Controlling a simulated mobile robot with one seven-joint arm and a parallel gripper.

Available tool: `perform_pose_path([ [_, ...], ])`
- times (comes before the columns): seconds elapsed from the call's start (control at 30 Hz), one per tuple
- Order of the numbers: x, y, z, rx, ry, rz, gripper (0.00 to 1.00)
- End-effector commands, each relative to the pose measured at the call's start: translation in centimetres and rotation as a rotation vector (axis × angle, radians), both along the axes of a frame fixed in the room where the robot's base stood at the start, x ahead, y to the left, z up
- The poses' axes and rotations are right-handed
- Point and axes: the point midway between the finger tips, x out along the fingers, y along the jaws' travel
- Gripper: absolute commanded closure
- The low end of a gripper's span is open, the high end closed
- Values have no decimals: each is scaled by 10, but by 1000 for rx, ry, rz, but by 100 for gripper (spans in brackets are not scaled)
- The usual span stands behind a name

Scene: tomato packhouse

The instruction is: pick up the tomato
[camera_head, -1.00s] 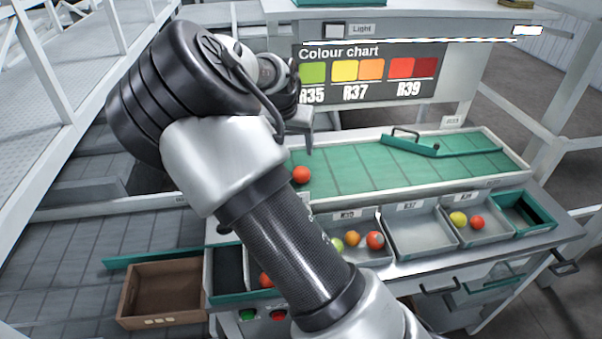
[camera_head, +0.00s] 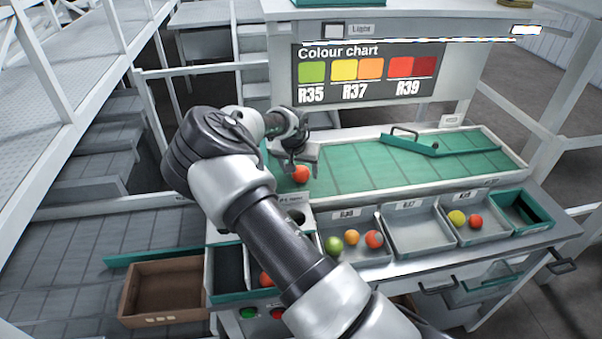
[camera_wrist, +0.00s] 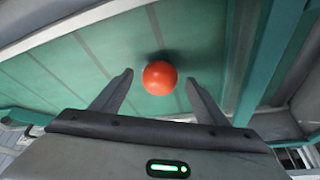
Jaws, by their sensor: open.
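A red-orange tomato (camera_head: 300,174) lies on the green sorting surface (camera_head: 355,175), near its left end. My gripper (camera_head: 302,166) is at this tomato in the head view, its fingers partly in front of or beside it. In the wrist view the tomato (camera_wrist: 159,78) sits on the green surface, just ahead of and between the two fingertips of my gripper (camera_wrist: 160,77). The fingers are spread apart and empty, with a gap on both sides of the tomato. I cannot tell the exact height of the fingers above the surface.
Grey trays (camera_head: 415,244) along the front hold several tomatoes (camera_head: 374,239). A green diverter bar (camera_head: 408,146) lies across the surface further right. A colour chart (camera_head: 365,76) stands behind. A brown crate (camera_head: 165,289) sits at lower left.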

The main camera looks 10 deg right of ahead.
Motion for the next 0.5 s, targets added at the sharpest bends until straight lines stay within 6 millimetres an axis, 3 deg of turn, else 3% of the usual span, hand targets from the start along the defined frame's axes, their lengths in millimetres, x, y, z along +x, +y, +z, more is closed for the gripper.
perform_pose_path([
  [0.33, 3, -1, -8, 1, -1, -1, 34],
  [0.5, 3, -1, -8, 1, -1, -1, 63],
])
